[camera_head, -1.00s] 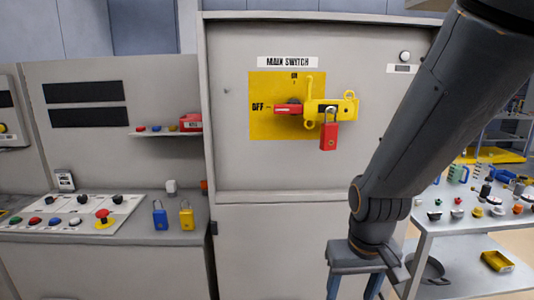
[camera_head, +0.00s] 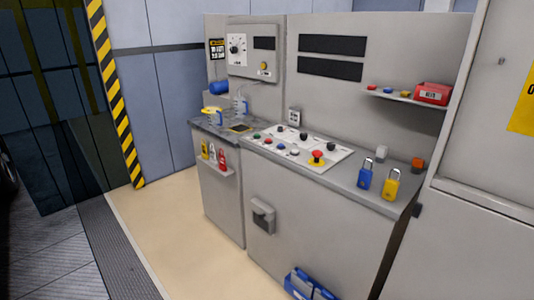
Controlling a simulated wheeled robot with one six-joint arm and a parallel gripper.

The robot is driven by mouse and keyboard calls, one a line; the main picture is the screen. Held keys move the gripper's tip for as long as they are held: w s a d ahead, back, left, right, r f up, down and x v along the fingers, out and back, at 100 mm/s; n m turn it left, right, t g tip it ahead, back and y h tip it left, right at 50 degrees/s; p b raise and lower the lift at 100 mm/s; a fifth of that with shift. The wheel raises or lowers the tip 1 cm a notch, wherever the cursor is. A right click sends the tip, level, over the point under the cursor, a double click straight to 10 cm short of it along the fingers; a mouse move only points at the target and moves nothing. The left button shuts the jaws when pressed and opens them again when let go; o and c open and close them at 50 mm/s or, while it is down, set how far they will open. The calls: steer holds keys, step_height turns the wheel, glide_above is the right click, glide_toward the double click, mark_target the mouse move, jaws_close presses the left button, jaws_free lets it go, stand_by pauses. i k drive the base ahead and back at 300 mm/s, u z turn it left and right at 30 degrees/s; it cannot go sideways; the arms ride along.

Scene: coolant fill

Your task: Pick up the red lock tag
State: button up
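A red tag (camera_head: 222,158), which looks like the red lock tag, sits at the right end of a small grey holder (camera_head: 216,168) on the front of the left counter cabinet. A white tag (camera_head: 212,152) and a yellow tag (camera_head: 204,150) stand beside it to the left. The tags are small here, and any print on them is too fine to read. My gripper and arm are out of view.
The counter (camera_head: 372,190) bears a blue padlock (camera_head: 365,177), a yellow padlock (camera_head: 391,184) and a button panel (camera_head: 292,148). A blue bin (camera_head: 308,285) sits low in front. The beige floor (camera_head: 170,220) left of the cabinets is clear.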

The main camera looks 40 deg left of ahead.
mark_target(222, 166)
steer(key=u, duration=3.15)
steer(key=i, duration=3)
steer(key=z, duration=2.7)
